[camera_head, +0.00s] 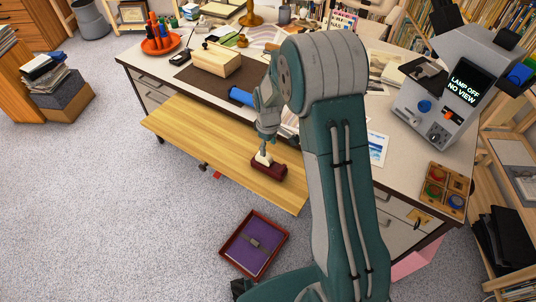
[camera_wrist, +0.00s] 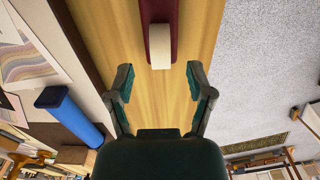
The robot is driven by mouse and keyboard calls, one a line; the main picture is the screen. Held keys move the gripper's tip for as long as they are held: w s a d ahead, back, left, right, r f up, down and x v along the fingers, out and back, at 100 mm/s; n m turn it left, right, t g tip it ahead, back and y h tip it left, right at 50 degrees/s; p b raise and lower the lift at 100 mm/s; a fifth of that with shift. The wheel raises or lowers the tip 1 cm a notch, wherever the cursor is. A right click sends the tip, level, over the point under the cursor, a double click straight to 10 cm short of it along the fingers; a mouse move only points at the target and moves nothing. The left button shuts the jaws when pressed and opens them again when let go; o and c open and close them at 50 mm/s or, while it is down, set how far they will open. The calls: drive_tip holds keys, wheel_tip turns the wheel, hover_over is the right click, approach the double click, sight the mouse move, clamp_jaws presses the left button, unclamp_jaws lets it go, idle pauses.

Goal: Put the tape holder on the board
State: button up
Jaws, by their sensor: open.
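The tape holder (camera_head: 268,172), dark red with a cream part on top, appears to rest on the pale wooden board (camera_head: 200,136) near its right end. In the wrist view the tape holder (camera_wrist: 160,12) lies just ahead of my fingertips, over the wood grain of the board (camera_wrist: 100,30), with its cream end towards me. My gripper (camera_head: 265,142) is above the tape holder in the head view. In the wrist view my gripper (camera_wrist: 159,80) is open, with nothing between its fingers. My arm hides part of the desk.
The board sticks out along the front of a cluttered desk (camera_head: 150,50). A blue cylinder (camera_head: 240,96) lies near a wooden block (camera_head: 216,60). A grey device (camera_head: 440,100) stands at the right. A purple-lined tray (camera_head: 250,245) is on the floor.

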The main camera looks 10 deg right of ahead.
sight(268, 157)
drive_tip(key=s+r+m+t, duration=0.15)
drive_tip(key=s+r, duration=0.35)
drive_tip(key=r, duration=0.6)
drive_tip(key=s+r+m+t, duration=0.1)
drive_tip(key=s+r+m, duration=0.1)
drive_tip(key=s+r, duration=0.65)
drive_tip(key=s+r+m+t, duration=0.3)
drive_tip(key=s+r+m, duration=0.2)
drive_tip(key=s, duration=0.8)
wheel_tip(268, 157, up, 3)
drive_tip(key=shift+s+d, duration=0.25)
drive_tip(key=shift+s, duration=0.1)
